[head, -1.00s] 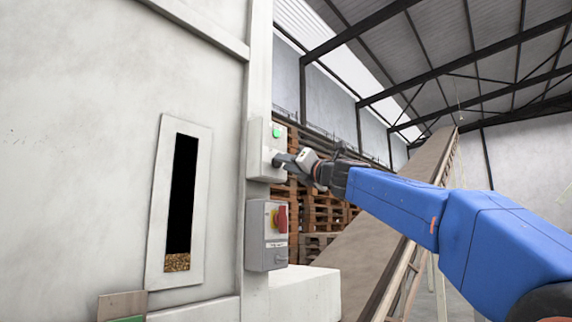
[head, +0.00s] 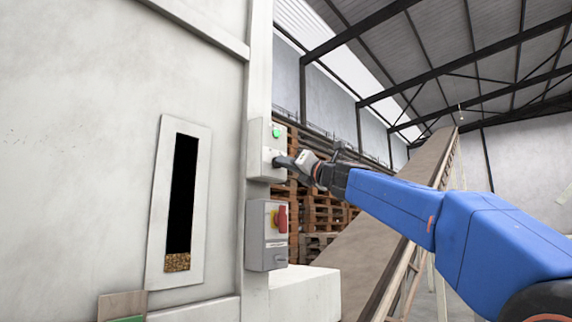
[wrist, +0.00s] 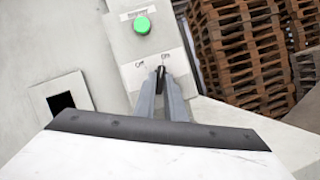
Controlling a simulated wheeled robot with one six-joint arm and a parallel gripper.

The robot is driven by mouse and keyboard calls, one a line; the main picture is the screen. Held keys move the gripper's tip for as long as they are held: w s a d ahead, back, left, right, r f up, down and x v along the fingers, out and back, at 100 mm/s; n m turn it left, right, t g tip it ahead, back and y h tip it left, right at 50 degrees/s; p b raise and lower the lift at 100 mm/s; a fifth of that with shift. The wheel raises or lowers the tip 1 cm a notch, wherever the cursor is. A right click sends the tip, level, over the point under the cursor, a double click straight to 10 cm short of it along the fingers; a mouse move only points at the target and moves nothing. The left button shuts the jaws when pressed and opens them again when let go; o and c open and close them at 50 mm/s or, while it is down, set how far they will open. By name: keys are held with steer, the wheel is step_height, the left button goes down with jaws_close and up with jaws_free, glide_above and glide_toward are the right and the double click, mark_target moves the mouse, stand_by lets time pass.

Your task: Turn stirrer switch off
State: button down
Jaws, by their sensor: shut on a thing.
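The stirrer switch box (head: 260,149) is a light grey box on the machine's corner post, with a lit green lamp (head: 277,132) near its top. In the wrist view the box (wrist: 118,47) shows the green lamp (wrist: 142,25) above a black knob (wrist: 160,72), with small labels either side of the knob. My gripper (head: 283,162) reaches in from the right and is shut on the knob. In the wrist view the two grey fingers (wrist: 160,84) close around the knob and hide most of it; I cannot tell clearly which label it points to.
A second grey box (head: 259,256) with a red rotary handle (head: 281,219) sits just below. A tall sight window (head: 179,262) with pellets low in it is at left. Wooden pallets (head: 318,210) and a sloping conveyor (head: 385,215) stand behind my arm.

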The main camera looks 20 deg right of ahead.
steer(key=n+g+y, duration=0.1)
steer(key=n+y, duration=0.1)
steer(key=n, duration=0.3)
steer(key=n+g+y, duration=0.2)
steer(key=n, duration=0.3)
steer(key=n+g+y, duration=0.1)
steer(key=n+y, duration=0.1)
steer(key=n, duration=0.3)
steer(key=shift+w+d+n+g, duration=0.25)
steer(key=shift+d+n+g, duration=0.1)
steer(key=shift+n+g, duration=0.05)
steer(key=shift+n+y, duration=0.3)
steer(key=c, duration=1.8)
jaws_free()
steer(key=v, duration=1.7)
steer(key=shift+s+d+r, duration=0.1)
steer(key=shift+d, duration=0.2)
